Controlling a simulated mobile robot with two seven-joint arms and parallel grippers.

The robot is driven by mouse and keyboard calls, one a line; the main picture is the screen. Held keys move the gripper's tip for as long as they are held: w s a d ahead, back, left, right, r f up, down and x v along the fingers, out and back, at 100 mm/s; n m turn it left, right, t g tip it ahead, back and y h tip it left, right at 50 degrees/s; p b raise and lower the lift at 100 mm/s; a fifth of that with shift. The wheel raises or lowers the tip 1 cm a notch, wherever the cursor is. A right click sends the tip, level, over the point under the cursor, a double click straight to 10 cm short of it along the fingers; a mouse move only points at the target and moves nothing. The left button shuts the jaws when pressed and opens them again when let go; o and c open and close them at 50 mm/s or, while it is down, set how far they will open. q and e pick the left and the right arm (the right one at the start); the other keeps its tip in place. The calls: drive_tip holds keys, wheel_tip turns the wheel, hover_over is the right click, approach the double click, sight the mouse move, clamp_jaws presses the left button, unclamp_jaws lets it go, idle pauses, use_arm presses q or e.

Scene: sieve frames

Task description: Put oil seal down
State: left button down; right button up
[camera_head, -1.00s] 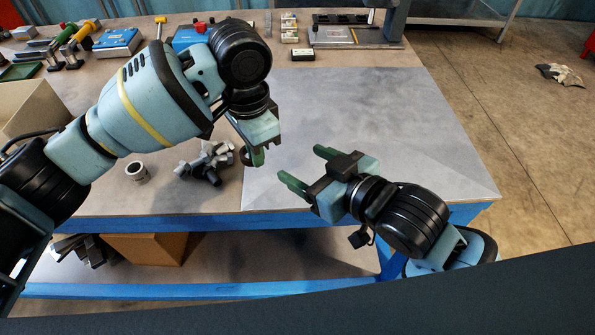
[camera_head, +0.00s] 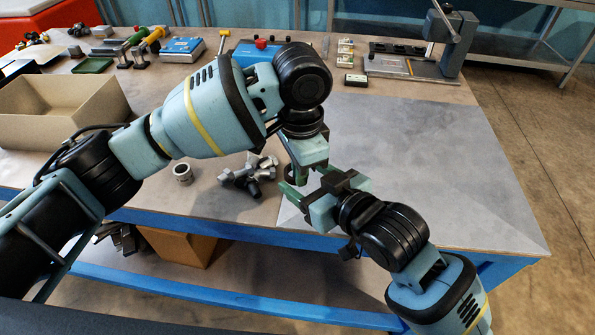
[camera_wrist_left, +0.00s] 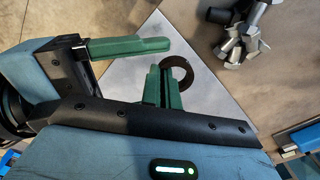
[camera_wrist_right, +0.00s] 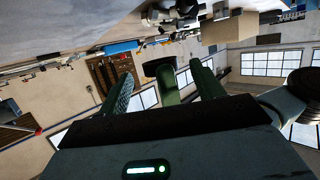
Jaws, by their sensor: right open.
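The oil seal is a dark ring (camera_wrist_left: 187,76) at the fingertips of my left gripper (camera_wrist_left: 166,75). In the head view the left gripper (camera_head: 297,176) points down over the bench, with the ring's dark edge partly hidden beside it. Contact between the right fingers and the seal cannot be told.
The workbench has a bare grey sheet (camera_head: 430,180) to the right. Grey metal fittings (camera_head: 250,177) and a metal bushing (camera_head: 182,174) lie left of the grippers. A cardboard box (camera_head: 60,125) stands at the left; a press (camera_head: 440,50) stands at the back right.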

drive_tip(key=shift+x, duration=1.95)
drive_tip(key=c, duration=0.9)
use_arm(q)
drive_tip(key=c, duration=2.1)
unclamp_jaws()
use_arm(e)
drive_tip(key=shift+c, duration=0.7)
use_arm(q)
drive_tip(key=o, duration=0.5)
drive_tip(key=shift+s, duration=0.1)
